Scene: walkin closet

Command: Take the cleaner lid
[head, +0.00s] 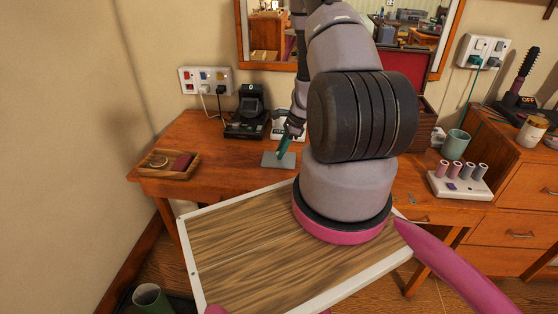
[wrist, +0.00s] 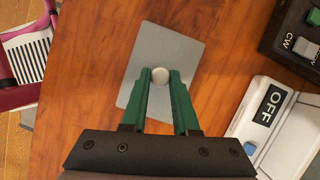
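The cleaner lid (head: 278,160) is a flat grey plate lying on or just above the wooden desk, near its front edge. In the wrist view the lid (wrist: 153,45) shows a round pale knob (wrist: 160,75) at its middle. My gripper (head: 283,150) reaches down to it from above. In the wrist view the green fingers of my gripper (wrist: 160,77) stand on both sides of the knob, close against it, and appear shut on it. I cannot tell whether the lid touches the desk.
A white device marked OFF (wrist: 270,120) and a black device (head: 248,113) stand behind the lid. A wooden tray (head: 167,163) is at the left, a white stand with several rollers (head: 459,184) at the right. The desk (head: 225,165) between tray and lid is clear.

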